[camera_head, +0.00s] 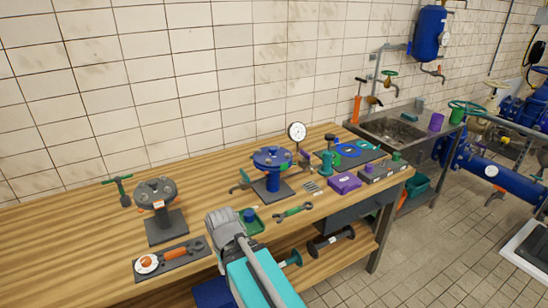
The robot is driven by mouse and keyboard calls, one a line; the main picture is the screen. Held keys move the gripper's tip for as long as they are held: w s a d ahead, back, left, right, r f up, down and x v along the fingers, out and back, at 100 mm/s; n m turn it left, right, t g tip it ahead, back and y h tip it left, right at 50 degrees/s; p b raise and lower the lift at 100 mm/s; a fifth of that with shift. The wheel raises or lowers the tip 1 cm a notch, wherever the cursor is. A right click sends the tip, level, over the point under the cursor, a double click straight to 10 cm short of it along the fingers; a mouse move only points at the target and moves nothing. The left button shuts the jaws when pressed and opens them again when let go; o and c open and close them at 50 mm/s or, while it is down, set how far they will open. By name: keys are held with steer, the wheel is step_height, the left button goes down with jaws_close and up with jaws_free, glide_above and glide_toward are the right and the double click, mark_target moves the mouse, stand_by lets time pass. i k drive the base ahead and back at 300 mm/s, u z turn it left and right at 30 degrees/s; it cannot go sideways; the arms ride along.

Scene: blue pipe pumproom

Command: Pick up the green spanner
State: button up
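A green spanner (294,211) lies flat on the wooden workbench (90,240), near its front edge. Its open jaws show at the ends of a green handle. My arm reaches up from the bottom of the picture, and its grey end with my gripper (222,218) is over the bench, to the left of the spanner and apart from it in the picture. The fingers cannot be made out, so I cannot tell whether they are open or shut. Nothing held shows.
A purple box (344,183) is to the right. Bare bench lies at far left.

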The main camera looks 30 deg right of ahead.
mark_target(293, 211)
steer(key=k, duration=1)
steer(key=z, duration=0.65)
steer(key=i, duration=0.75)
